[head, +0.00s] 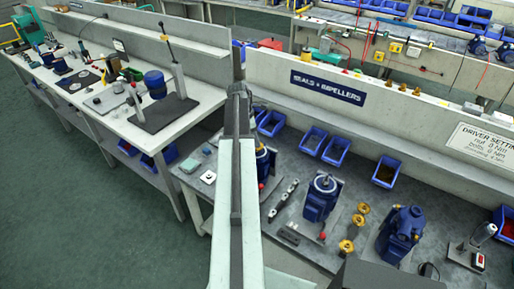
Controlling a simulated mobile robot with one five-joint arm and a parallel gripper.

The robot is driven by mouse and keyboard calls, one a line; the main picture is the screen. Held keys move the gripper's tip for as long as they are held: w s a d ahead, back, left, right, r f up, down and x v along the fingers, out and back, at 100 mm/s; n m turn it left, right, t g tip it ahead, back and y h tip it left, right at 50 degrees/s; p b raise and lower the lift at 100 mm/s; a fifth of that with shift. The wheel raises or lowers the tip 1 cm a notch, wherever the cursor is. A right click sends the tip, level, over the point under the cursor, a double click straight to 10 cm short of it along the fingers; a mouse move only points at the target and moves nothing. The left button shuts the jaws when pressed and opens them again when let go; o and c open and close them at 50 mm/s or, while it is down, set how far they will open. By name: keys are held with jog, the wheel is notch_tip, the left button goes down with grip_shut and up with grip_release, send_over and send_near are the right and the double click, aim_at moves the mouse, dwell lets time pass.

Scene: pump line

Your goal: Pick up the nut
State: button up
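I cannot make out a nut with certainty. A small white square piece with a dark centre (208,177) lies at the left end of the right-hand bench, but it is too small to identify. Blue bins (336,151) stand along the back of this bench, and the contents of most are unclear; one bin (385,172) holds something brownish. A pale upright beam with a dark strip, perhaps part of my body, crosses the middle of the view and hides part of the bench. I cannot distinguish my gripper or its fingertips.
Blue pump units (321,198) and (401,232) stand on the right-hand bench (284,239), with brass-coloured parts (354,229) between them. A hand tool (479,236) is at far right. Another cluttered bench (146,142) stands at left. Green floor (70,220) is clear at lower left.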

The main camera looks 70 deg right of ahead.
jog(key=shift+f, duration=0.15)
dwell(0.4)
grip_shut()
